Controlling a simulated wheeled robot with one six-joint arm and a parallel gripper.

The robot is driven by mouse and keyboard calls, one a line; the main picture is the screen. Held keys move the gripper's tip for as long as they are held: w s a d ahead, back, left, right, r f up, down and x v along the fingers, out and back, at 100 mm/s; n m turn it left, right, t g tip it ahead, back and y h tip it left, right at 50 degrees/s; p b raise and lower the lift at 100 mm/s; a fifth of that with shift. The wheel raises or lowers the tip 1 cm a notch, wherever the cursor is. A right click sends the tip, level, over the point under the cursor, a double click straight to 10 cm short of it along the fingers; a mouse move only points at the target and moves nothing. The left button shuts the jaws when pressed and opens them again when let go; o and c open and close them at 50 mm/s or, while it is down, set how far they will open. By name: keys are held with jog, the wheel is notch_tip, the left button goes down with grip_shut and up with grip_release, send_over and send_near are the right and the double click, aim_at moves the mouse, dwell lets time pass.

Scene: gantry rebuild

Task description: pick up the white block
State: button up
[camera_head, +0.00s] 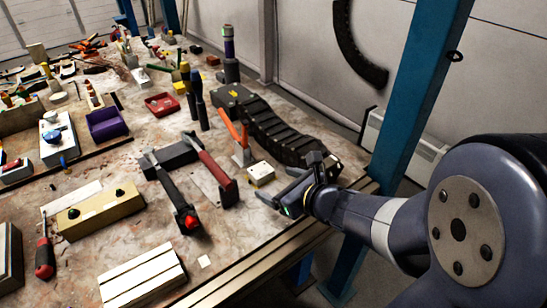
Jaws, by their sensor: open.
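A small white block (261,174) with dark marks on its side lies on the workbench (225,254), near its right edge. My gripper (279,187) is just right of and nearer the camera than the block, low over the bench edge. Its jaws are open with nothing visible between them. The block appears outside the jaws; the exact gap cannot be told from this single view.
A dark ribbed cable chain (268,127) lies just behind the block. A red-handled tool (217,178) and an orange-handled tool (236,135) are close on its left. A slatted cream block (142,279) lies at the front. A blue post (413,95) stands right of the bench.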

aim_at(264, 173)
jog(key=shift+w+d+f+m+t+h, duration=0.15)
jog(key=shift+w+d+m, duration=0.1)
jog(key=shift+w, duration=0.15)
jog(key=shift+w+d+m+t+h, duration=0.1)
jog(key=shift+w+d+m, duration=0.05)
jog(key=shift+w+m, duration=0.2)
jog(key=shift+w+d+f+m+t+h, duration=0.1)
jog(key=shift+w+d+m+h, duration=0.1)
jog(key=shift+w, duration=0.25)
jog(key=b+x, duration=0.1)
jog(key=x, duration=0.3)
jog(key=shift+w+a, duration=0.15)
jog(key=shift+a, duration=0.05)
jog(key=x, duration=0.3)
jog(key=f+x, duration=0.1)
jog(key=shift+a+f, duration=0.1)
jog(key=shift+a, duration=0.15)
jog(key=shift+w+a+f, duration=0.15)
jog(key=shift+w+a, duration=0.15)
jog(key=shift+w, duration=0.2)
jog(key=c, duration=1.1)
